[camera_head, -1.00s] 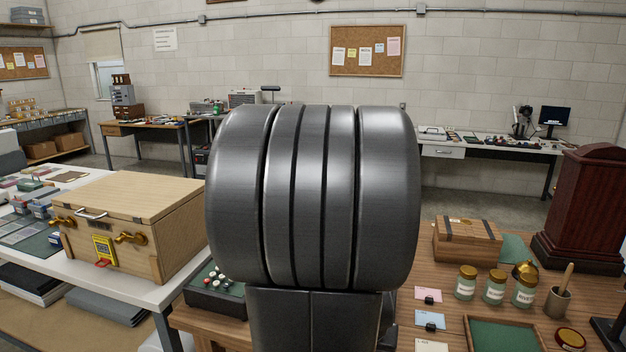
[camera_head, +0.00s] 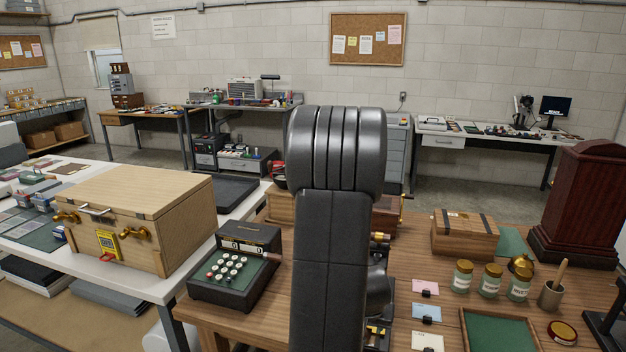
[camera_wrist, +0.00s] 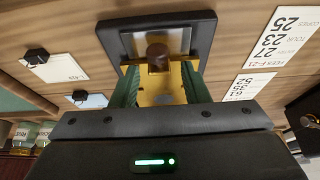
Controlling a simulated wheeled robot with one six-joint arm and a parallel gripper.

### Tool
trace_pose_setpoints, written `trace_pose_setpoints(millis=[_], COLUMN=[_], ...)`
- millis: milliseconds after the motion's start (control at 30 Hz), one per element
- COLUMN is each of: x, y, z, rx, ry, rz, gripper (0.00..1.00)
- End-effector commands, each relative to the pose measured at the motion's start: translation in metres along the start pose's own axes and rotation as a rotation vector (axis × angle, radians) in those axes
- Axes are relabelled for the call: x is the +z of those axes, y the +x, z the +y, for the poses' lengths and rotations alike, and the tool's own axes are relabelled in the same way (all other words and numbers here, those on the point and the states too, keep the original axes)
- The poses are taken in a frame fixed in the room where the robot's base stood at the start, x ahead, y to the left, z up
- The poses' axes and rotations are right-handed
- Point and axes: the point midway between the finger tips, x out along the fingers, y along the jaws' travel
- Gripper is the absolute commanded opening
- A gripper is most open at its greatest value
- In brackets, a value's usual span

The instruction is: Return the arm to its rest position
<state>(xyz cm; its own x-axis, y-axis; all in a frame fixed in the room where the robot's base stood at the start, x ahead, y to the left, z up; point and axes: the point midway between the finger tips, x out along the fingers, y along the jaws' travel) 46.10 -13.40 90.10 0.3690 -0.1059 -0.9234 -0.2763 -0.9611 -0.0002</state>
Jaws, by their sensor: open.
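My gripper (camera_wrist: 158,72) shows in the wrist view with its two green-faced fingers apart. A brass device with a dark round knob (camera_wrist: 158,55) on a black base (camera_wrist: 205,35) lies in line with the gap between the fingers. I cannot tell whether the fingers touch it. In the head view my arm (camera_head: 335,210) stands upright in front of the wooden table (camera_head: 440,270), and it hides the gripper and part of the tabletop.
A cash register (camera_head: 235,265) sits left of my arm. To the right are a wooden box (camera_head: 465,235), several jars (camera_head: 490,280), a green-lined tray (camera_head: 465,325) and a dark red cabinet (camera_head: 580,205). A wooden chest (camera_head: 135,215) stands on the white table at left.

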Motion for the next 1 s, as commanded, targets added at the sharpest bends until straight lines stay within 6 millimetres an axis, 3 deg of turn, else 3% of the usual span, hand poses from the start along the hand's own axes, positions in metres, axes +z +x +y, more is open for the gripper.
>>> trace_pose_setpoints(millis=[433, 500, 700, 1000], x=[-0.045, -0.046, -0.044, -0.043], y=[0.015, -0.003, -0.031, -0.053], z=[0.001, 0.0, 0.0, 0.0], rx=[0.001, 0.001, 0.001, 0.001], ry=[0.001, 0.001, 0.001, -0.001], rz=[-0.004, 0.001, 0.001, 0.0], gripper=[0.42, 0.42, 0.42, 0.42])
